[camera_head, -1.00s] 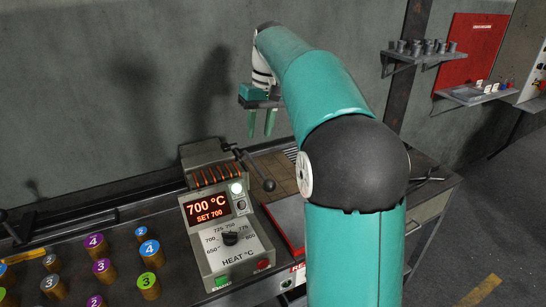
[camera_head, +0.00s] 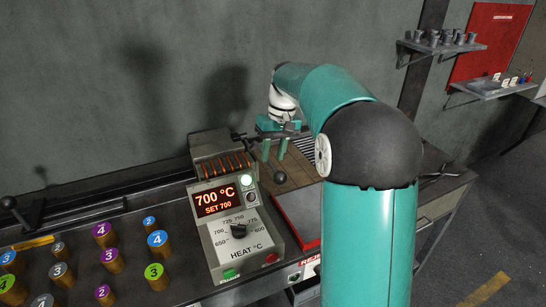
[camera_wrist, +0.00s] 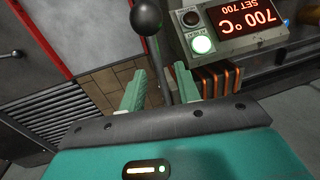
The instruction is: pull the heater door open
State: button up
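The heater (camera_head: 222,205) is a grey box with a lit red display reading 700 °C and glowing orange coils on top. A lever with a black ball knob (camera_head: 280,177) sticks out at its right side. It also shows in the wrist view, where the black ball (camera_wrist: 146,17) tops a thin rod. My gripper (camera_head: 274,152) is over the lever. In the wrist view its two green fingers (camera_wrist: 160,88) are apart, with the rod between them; I cannot tell whether they touch it. The door panel itself is not clearly distinguishable.
Several numbered cylinders (camera_head: 112,260) stand on the bench left of the heater. A red-edged plate (camera_head: 297,212) lies right of the heater. The wall stands close behind.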

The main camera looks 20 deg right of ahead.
jog(key=shift+f, duration=1)
grip_shut()
jog(key=shift+w+r, duration=0.1)
jog(key=shift+r, duration=0.05)
